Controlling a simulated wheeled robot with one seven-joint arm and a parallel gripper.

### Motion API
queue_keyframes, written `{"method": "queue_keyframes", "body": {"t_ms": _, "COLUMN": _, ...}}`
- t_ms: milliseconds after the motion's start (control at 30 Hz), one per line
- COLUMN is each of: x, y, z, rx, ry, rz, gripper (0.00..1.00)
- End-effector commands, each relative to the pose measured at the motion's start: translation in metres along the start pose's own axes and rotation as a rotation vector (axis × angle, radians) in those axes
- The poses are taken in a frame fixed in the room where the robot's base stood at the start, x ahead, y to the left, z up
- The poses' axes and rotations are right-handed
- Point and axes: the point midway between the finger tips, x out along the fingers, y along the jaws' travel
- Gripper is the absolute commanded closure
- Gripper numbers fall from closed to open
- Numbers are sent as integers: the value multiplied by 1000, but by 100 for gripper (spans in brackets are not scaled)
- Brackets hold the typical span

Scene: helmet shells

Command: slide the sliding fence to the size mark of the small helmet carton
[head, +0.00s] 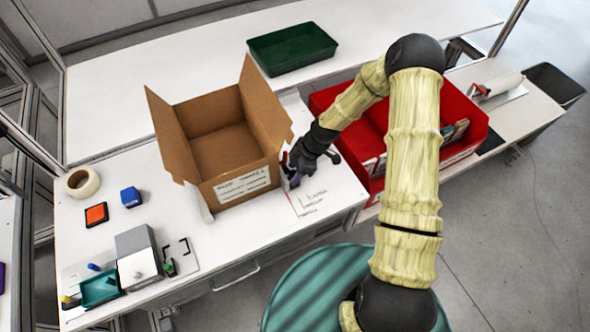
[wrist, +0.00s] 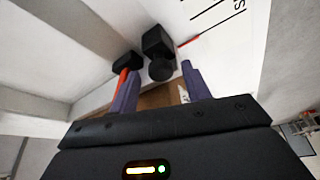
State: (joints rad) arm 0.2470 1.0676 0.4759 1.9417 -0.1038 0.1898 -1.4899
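An open brown carton (head: 222,150) stands upright on the white bench in the head view, flaps up, with a label on its front. Beside its right side is a small dark part with red on it, apparently the sliding fence (head: 291,184), mostly hidden by my gripper (head: 300,160). In the wrist view my gripper (wrist: 158,78) has its two purple fingers apart. A black knob on a black block (wrist: 158,42) shows between and beyond the fingertips; contact cannot be told. A red pointer (wrist: 188,41) sticks out beside it towards the size marks (wrist: 218,18).
A red bin (head: 473,105) stands right of the carton, close to my arm. A green tray (head: 292,48) lies behind. Tape (head: 82,182), an orange pad (head: 96,215), a blue block (head: 131,197) and a grey box (head: 137,243) are on the left.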

Motion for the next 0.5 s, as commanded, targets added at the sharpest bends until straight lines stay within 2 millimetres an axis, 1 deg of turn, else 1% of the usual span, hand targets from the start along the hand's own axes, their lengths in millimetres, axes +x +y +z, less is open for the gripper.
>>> {"method": "queue_keyframes", "body": {"t_ms": 267, "x": -1, "y": -1, "z": 0, "rx": -2, "ry": -1, "rz": -3, "gripper": 52}}
{"method": "queue_keyframes", "body": {"t_ms": 367, "x": -7, "y": 0, "z": 0, "rx": -1, "ry": -1, "rz": -1, "gripper": 52}}
{"method": "queue_keyframes", "body": {"t_ms": 500, "x": -24, "y": 0, "z": 1, "rx": -1, "ry": -1, "rz": 0, "gripper": 52}}
